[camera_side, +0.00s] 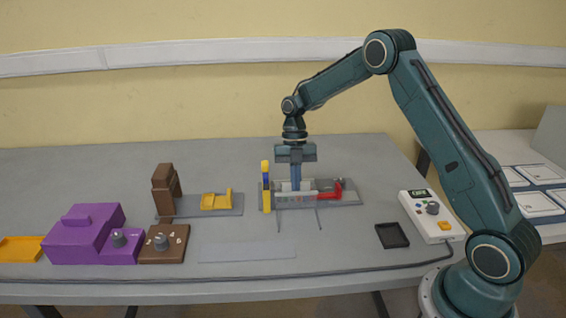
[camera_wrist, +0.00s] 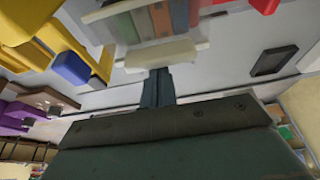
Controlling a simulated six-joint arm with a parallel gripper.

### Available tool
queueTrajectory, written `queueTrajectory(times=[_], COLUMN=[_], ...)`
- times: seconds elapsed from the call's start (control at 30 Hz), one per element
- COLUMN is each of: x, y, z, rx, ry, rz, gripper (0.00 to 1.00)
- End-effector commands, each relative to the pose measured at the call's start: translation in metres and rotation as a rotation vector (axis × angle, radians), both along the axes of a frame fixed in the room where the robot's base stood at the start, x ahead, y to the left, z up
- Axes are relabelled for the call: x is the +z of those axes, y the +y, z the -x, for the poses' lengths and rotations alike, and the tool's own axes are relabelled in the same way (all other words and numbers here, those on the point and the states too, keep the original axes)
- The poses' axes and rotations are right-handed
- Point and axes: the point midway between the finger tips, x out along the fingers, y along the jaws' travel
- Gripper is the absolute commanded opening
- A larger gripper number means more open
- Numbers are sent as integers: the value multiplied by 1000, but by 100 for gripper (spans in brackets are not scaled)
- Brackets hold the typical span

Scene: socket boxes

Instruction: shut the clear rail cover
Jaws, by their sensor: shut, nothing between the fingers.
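The rail unit (camera_side: 340,198) sits on a grey base near the middle of the table. Two thin grey edges (camera_side: 319,219) slope from its front toward the table, with see-through space between them; they look like the clear cover's sides standing open, but its panel is hard to make out. In the wrist view, a pale bar (camera_wrist: 160,54) crosses in front of coloured modules (camera_wrist: 160,18). My gripper (camera_side: 296,188) points down at the rail unit, fingers together and empty. Its fingertips (camera_wrist: 158,74) appear close to the pale bar; contact cannot be told.
A yellow-and-blue post (camera_side: 266,188) stands at the rail's left end, and a red lever (camera_side: 333,190) at its right. A black tray (camera_side: 392,235) and a white control box (camera_side: 431,216) lie right. Brown (camera_side: 165,190) and purple (camera_side: 84,236) boxes stand left. The front middle is mostly clear.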

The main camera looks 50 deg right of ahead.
Motion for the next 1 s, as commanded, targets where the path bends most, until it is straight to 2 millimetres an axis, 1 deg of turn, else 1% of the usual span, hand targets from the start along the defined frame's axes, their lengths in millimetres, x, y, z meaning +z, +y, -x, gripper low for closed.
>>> queueTrajectory(times=[0.07, 0.47, 0.77, 1.0], x=[1, 1, 35, 71], y=[1, 28, 19, 10], z=[2, 28, 18, 10], rx=[-8, 10, 9, 10], ry=[-5, 9, 6, 7], rz=[5, -4, -3, -3], gripper=[0, 0, 0, 0])
